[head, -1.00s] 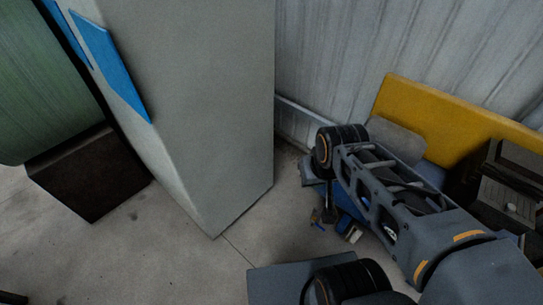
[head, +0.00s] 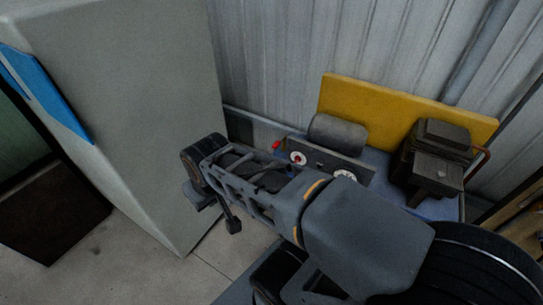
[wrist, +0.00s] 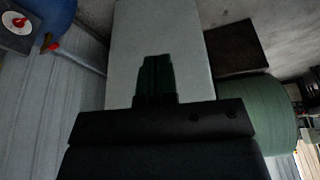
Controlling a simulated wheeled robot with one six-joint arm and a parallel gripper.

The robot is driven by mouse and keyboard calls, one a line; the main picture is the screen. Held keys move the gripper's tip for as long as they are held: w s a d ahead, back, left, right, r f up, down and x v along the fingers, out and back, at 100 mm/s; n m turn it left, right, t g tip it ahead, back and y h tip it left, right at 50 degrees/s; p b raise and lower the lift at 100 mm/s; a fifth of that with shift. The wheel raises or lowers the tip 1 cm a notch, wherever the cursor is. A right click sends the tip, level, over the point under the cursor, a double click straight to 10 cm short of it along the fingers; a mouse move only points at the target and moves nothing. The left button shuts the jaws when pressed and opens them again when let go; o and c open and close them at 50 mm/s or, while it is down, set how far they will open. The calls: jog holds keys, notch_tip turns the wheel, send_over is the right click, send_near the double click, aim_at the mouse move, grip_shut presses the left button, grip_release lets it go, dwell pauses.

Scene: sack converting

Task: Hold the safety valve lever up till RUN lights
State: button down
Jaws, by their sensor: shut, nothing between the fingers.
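A small red part (head: 276,146), which may be the safety valve lever, shows just behind my arm in the head view, beside a round dial with a red centre (head: 298,158). A red-tipped part (wrist: 55,47) and a dial with a red centre (wrist: 17,22) also show at the upper left of the wrist view. My gripper (wrist: 157,75) is shut and empty, well apart from the red part, with the grey cabinet behind it. My arm hides part of the equipment. I cannot make out a RUN light.
A tall grey cabinet (head: 130,90) with a blue strip stands at left. A second white dial (head: 345,175), a grey cylinder (head: 338,133) and a dark machine (head: 436,160) sit before a yellow panel (head: 400,108). A green roll (wrist: 258,108) shows right of the cabinet in the wrist view.

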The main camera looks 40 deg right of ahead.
aim_at(278, 146)
jog(key=w+d+f+n+g+h+b, duration=0.25)
jog(key=w+d+f+h+b, duration=0.35)
jog(key=d, duration=0.5)
jog(key=w+d+f+n+g+h+b, duration=0.2)
jog(key=w+d+f+g+h+b, duration=0.25)
jog(key=d+f+b, duration=0.4)
jog(key=w+d+f+n+g+h+b, duration=0.25)
jog(key=w+d+f+h+b, duration=0.3)
jog(key=d, duration=0.75)
jog(key=w+d+f+n+t+h+b, duration=0.2)
jog(key=f+n+t+h+b, duration=0.1)
jog(key=f, duration=0.6)
jog(key=w+d+f+n+t+h+b, duration=0.2)
jog(key=f+n+t+h+b, duration=0.1)
jog(key=f, duration=0.6)
jog(key=w+d+f+n+t+h+b, duration=0.2)
jog(key=d+f+n+t+h+b, duration=0.1)
jog(key=f, duration=0.6)
jog(key=n+t+h+b, duration=0.1)
jog(key=n+t+b, duration=0.1)
jog(key=n+t, duration=0.1)
jog(key=shift+w+f+n, duration=0.15)
jog(key=shift+f+n, duration=0.15)
jog(key=shift+n, duration=0.5)
jog(key=shift+t, duration=0.25)
